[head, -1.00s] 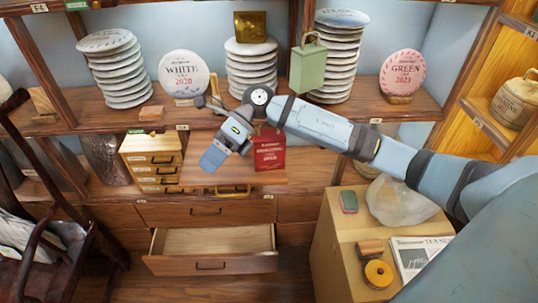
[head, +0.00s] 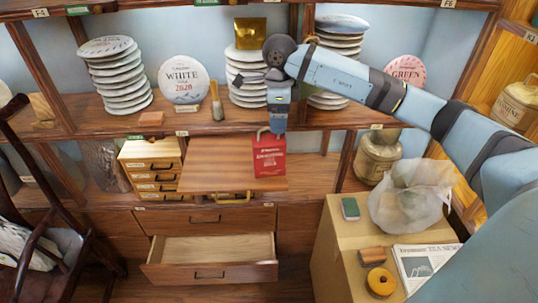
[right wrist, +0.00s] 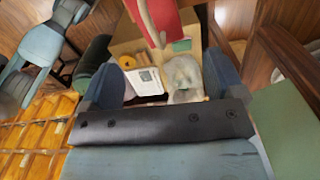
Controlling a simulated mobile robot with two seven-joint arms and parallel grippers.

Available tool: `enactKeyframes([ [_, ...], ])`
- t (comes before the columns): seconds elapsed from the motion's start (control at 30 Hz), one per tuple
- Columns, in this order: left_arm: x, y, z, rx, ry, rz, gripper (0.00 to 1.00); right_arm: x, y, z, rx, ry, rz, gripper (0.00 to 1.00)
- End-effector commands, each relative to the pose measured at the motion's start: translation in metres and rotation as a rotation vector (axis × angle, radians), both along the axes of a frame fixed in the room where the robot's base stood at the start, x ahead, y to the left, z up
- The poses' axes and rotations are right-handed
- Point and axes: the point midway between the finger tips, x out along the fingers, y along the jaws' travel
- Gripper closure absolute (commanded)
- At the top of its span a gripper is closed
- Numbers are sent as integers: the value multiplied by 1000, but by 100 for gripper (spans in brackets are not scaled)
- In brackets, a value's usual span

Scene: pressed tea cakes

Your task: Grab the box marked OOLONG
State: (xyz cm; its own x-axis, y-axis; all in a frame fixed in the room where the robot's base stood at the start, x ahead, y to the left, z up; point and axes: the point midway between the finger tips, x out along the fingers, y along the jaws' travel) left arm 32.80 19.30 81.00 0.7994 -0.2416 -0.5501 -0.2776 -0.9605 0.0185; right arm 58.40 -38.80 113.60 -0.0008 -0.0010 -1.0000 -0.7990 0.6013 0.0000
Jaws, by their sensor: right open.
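A red box (head: 269,158) with a loop handle on top and pale lettering too small to read surely stands at the right front of a pulled-out wooden board (head: 215,160). My right gripper (head: 278,122) points down just above and behind its top and is open. In the right wrist view the red box (right wrist: 176,20) and its pale handle (right wrist: 150,25) show beyond the spread fingers (right wrist: 163,72), with nothing held.
Plate stacks (head: 115,75), the WHITE disc (head: 184,80) and a brush (head: 217,103) stand on the shelf. Below, an open drawer (head: 212,262) is empty. A crate (head: 335,235) at right bears a wrapped lump (head: 410,195).

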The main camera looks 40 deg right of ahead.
Motion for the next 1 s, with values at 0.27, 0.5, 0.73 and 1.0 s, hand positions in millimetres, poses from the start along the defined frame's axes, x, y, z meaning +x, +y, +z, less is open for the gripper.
enactKeyframes([
  [0.27, 0, 0, 7, 0, 0, 0, 57, -1, -2, -23, 1, 3, -1, 12],
  [0.5, 0, 0, 14, -1, -1, 1, 57, -1, -4, -56, 1, 0, 1, 12],
  [0.73, 0, 0, 14, -1, -1, 1, 57, -1, -4, -61, 2, -1, 0, 12],
  [1.0, 0, 0, 13, -1, -1, 1, 57, -1, -4, -60, 2, -1, 0, 61],
])
